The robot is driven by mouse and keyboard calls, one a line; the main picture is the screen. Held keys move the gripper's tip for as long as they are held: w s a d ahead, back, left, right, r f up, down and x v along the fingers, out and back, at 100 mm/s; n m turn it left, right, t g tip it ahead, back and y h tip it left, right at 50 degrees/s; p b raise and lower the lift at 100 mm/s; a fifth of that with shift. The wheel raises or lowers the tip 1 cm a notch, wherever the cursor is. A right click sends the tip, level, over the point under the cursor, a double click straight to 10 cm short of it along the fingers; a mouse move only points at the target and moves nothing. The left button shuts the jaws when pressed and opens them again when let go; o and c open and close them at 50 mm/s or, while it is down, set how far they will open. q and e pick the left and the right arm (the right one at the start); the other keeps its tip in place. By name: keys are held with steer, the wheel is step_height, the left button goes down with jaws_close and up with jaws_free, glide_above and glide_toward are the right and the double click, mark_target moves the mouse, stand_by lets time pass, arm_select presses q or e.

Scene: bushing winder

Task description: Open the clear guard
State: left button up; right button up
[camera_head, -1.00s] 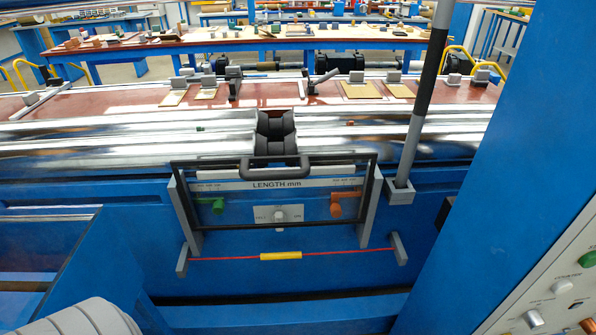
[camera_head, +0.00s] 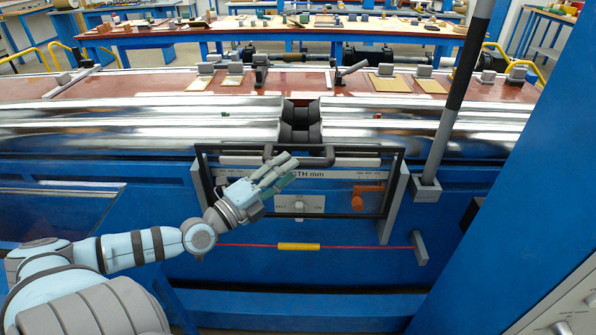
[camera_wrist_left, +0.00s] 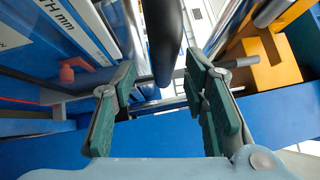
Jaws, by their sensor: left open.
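The clear guard (camera_head: 399,163) is a see-through panel in a black frame, standing upright over the length control panel on the blue machine. Its black bar handle (camera_head: 327,153) runs along the top edge. My left gripper (camera_head: 284,167) reaches in from the left in front of the guard, its fingers near the handle's left part and hiding some of it. My right gripper is not in view.
Behind the guard are an orange lever (camera_head: 368,194) and a knob (camera_head: 299,206). Below runs a red cord with a yellow sleeve (camera_head: 298,246). A grey-and-black post (camera_head: 448,110) stands right of the guard, and a blue column (camera_head: 520,200) stands farther right.

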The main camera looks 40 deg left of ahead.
arm_select(q)
steer(key=w, duration=0.2)
steer(key=w+r, duration=0.1)
steer(key=shift+w+d+p, duration=0.25)
steer(key=shift+d+p, duration=0.05)
steer(key=shift+w+d, duration=0.1)
steer(key=shift+w, duration=0.2)
jaws_close()
